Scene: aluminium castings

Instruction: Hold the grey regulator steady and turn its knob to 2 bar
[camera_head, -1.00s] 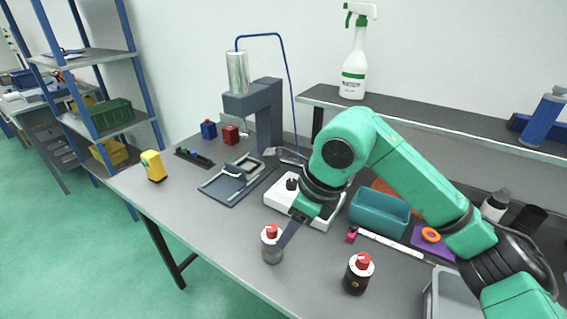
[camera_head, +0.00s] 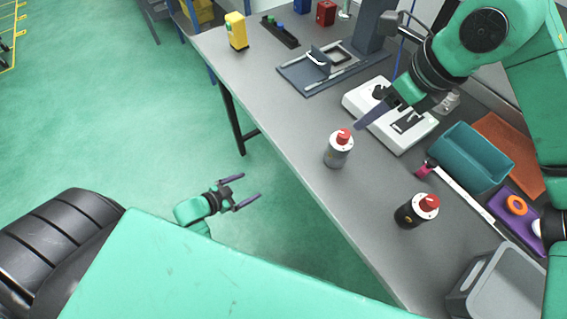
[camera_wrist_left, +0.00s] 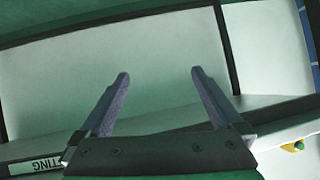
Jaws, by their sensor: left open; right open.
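The grey regulator (camera_head: 338,154) stands upright near the table's front edge, with a red knob (camera_head: 344,137) on top. A similar black regulator (camera_head: 408,214), also with a red knob (camera_head: 428,203), stands to its lower right. My right gripper (camera_head: 362,124) is open and empty. It points down-left above the table, beside the grey regulator and apart from it; its fingers are seen nearly edge-on. My left gripper (camera_head: 251,187) is open and empty over the floor, left of the table edge. Its spread fingers also show in the left wrist view (camera_wrist_left: 158,78). The knob's scale is unreadable.
A white device (camera_head: 412,133) stands behind the grey regulator. A teal bin (camera_head: 470,152), a purple pad (camera_head: 508,222) and a grey bin (camera_head: 500,285) are on the right. A slide fixture (camera_head: 310,82) and a yellow object (camera_head: 237,30) are further back. The table front beside the regulators is clear.

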